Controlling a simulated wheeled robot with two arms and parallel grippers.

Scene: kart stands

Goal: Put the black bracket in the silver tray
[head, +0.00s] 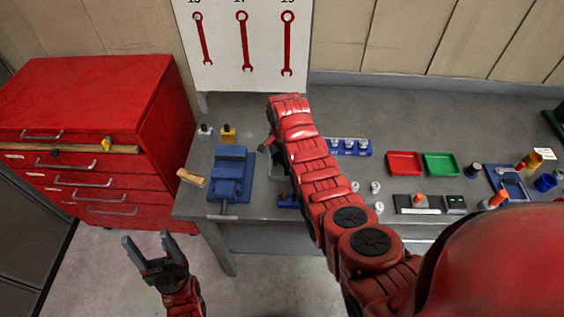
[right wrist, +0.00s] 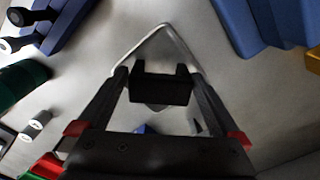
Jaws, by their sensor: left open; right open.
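The silver tray (right wrist: 133,48) shows in the right wrist view as a pale rim around the black bracket (right wrist: 160,88). In the head view the tray (head: 276,171) is mostly hidden behind my right arm, just right of the blue vise. The bracket is a small black U-shaped piece, within the tray's outline. My right gripper (right wrist: 158,73) is open, with one finger on each side of the bracket. I cannot tell whether the bracket rests on the tray floor. My left gripper (head: 147,239) is open and empty, over the floor left of the bench.
The blue vise (head: 232,175) stands close left of the tray. A wooden-handled tool (head: 190,178) lies at the bench's left edge. A blue socket holder (head: 348,148), red tray (head: 404,163) and green tray (head: 440,164) lie to the right. A red tool chest (head: 90,130) stands left.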

